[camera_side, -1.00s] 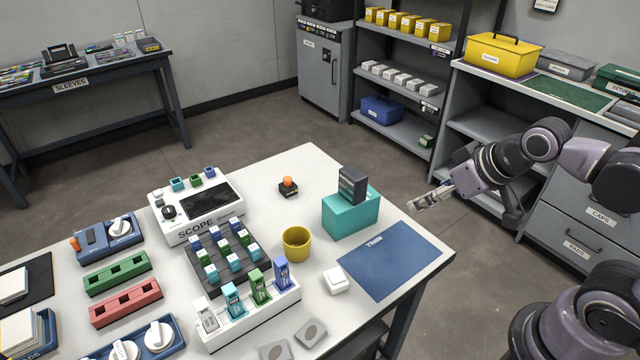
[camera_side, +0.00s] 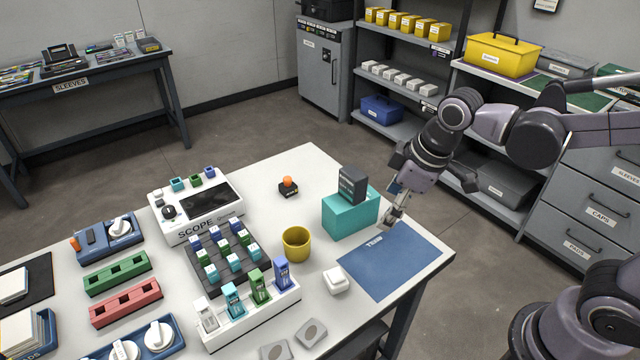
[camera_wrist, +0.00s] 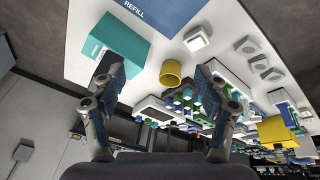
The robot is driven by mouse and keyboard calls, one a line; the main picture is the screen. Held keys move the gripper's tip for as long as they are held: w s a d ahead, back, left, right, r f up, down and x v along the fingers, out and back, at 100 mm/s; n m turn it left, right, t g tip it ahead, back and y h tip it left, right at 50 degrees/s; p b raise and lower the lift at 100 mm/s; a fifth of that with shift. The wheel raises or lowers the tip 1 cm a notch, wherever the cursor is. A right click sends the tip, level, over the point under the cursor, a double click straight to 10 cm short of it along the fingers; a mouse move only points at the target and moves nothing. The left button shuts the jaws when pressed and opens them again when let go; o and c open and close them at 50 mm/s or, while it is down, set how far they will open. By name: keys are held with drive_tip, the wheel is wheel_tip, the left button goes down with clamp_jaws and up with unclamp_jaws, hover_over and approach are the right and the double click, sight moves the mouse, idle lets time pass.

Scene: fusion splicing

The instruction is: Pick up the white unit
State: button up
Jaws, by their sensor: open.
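A white unit (camera_side: 207,315) stands upright at the left end of a white rack (camera_side: 250,322), beside teal (camera_side: 232,300), green (camera_side: 259,286) and blue (camera_side: 282,273) ones. A separate small white block (camera_side: 336,280) lies on the table left of the blue mat; it also shows in the wrist view (camera_wrist: 197,39). My gripper (camera_side: 389,219) is above the mat's far edge, right of the teal box and apart from both white things. In the wrist view its fingers (camera_wrist: 158,80) are spread with nothing between them.
The teal box (camera_side: 350,212) with a dark grey block (camera_side: 352,184) on it stands close left of my gripper. A yellow cup (camera_side: 296,243) stands between that box and the rack. The blue mat (camera_side: 385,268) is bare. A scope (camera_side: 196,208) is farther left.

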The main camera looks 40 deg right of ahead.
drive_tip(key=w+a+f+n+g, duration=0.3)
drive_tip(key=a+f+n+g, duration=0.1)
drive_tip(key=a+f+n, duration=0.5)
hover_over(336, 275)
drive_tip(key=shift+m+h, duration=0.3)
drive_tip(key=shift+h, duration=0.1)
drive_tip(key=shift+s+a+f, duration=0.1)
drive_tip(key=shift+s+f, duration=0.05)
drive_tip(key=shift+f, duration=0.9)
drive_tip(key=shift+s+a+f, duration=0.1)
drive_tip(key=shift+f, duration=0.9)
drive_tip(key=shift+w+d+f, duration=0.1)
drive_tip(key=shift+w+f, duration=0.05)
drive_tip(key=shift+f, duration=1.15)
drive_tip(key=shift+w+d+f, duration=0.1)
drive_tip(key=shift+f, duration=1.2)
drive_tip(key=shift+c, duration=0.3)
drive_tip(key=c, duration=1.2)
